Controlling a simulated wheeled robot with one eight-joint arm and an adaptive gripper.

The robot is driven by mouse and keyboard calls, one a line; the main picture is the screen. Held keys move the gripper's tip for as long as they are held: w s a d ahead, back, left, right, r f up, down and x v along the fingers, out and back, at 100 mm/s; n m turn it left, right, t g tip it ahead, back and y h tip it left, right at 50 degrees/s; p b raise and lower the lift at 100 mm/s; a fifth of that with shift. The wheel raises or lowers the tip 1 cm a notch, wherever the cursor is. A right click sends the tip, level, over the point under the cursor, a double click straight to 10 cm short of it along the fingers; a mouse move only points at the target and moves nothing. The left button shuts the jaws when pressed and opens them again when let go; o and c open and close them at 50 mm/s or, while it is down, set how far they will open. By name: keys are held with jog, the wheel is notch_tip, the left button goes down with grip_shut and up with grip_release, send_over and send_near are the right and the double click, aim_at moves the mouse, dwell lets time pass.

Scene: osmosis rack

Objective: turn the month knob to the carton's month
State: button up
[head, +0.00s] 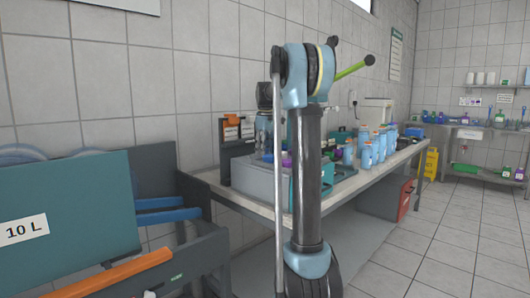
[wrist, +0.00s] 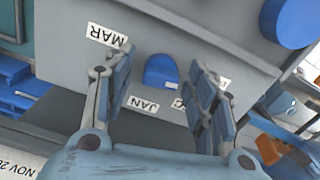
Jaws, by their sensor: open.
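The month knob (wrist: 160,72) is a small blue knob on a grey panel (wrist: 200,28) in the wrist view. White labels lie around it: MAR (wrist: 106,36), JAN (wrist: 143,104), and others partly hidden by the right finger. My gripper (wrist: 160,62) is open, with one finger on each side of the knob; I cannot tell whether they touch it. I cannot tell which month the knob points at. A white surface (wrist: 17,160) reading "NOV 20", cut off, shows at the lower left; I cannot tell if it is the carton.
A larger blue round part (wrist: 289,20) is at the panel's upper right, and an orange object (wrist: 270,149) lies at the lower right. In the head view, a grey box (head: 254,180) and blue bottles (head: 366,153) stand on the long bench (head: 345,193).

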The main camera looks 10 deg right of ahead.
jog(key=c, duration=1.1)
